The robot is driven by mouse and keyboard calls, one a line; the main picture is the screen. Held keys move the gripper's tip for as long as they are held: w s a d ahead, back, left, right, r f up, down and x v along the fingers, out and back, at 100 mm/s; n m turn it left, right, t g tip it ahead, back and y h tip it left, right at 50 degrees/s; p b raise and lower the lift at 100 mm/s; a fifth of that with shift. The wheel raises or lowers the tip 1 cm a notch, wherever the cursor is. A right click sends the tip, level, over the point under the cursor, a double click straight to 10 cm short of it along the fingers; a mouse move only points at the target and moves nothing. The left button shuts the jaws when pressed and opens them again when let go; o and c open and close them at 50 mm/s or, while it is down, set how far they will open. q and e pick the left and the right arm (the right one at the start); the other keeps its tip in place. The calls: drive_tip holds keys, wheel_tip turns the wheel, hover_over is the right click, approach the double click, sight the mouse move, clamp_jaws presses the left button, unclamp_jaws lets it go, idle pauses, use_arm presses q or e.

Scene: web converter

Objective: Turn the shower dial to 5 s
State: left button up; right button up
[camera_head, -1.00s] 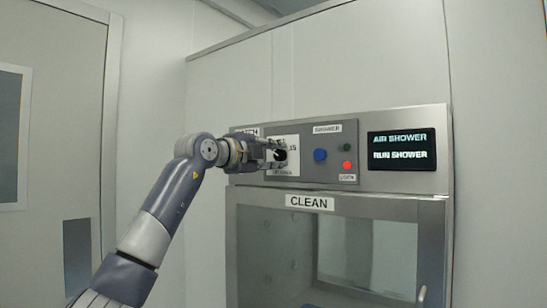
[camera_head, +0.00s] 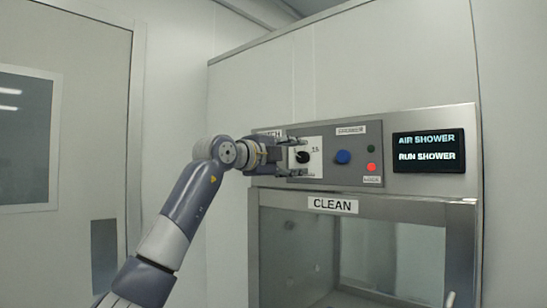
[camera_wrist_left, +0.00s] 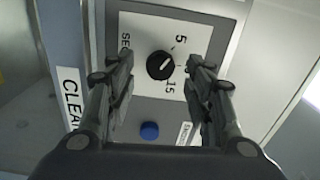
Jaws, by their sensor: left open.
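The shower dial (camera_head: 302,157) is a small black round knob on a white plate of the grey control panel. In the left wrist view the dial (camera_wrist_left: 160,66) shows a white pointer mark aimed up and right, towards the side with the numbers 5 and 15; the exact setting is hard to read. The "5" (camera_wrist_left: 181,40) is clear, and a number between is partly hidden. My left gripper (camera_head: 297,158) is open in front of the panel. In the left wrist view its two fingers (camera_wrist_left: 160,88) stand either side of the dial, apart from it. My right gripper is out of view.
Right of the dial are a blue button (camera_head: 343,157), a green light and a red button (camera_head: 372,167). A lit screen (camera_head: 429,151) reads "AIR SHOWER" and "RUN SHOWER". Below is a glass-windowed hatch labelled "CLEAN" (camera_head: 333,205). A door stands at left.

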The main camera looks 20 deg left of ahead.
use_arm(q)
drive_tip(key=v, duration=1.1)
drive_tip(key=shift+w, duration=0.1)
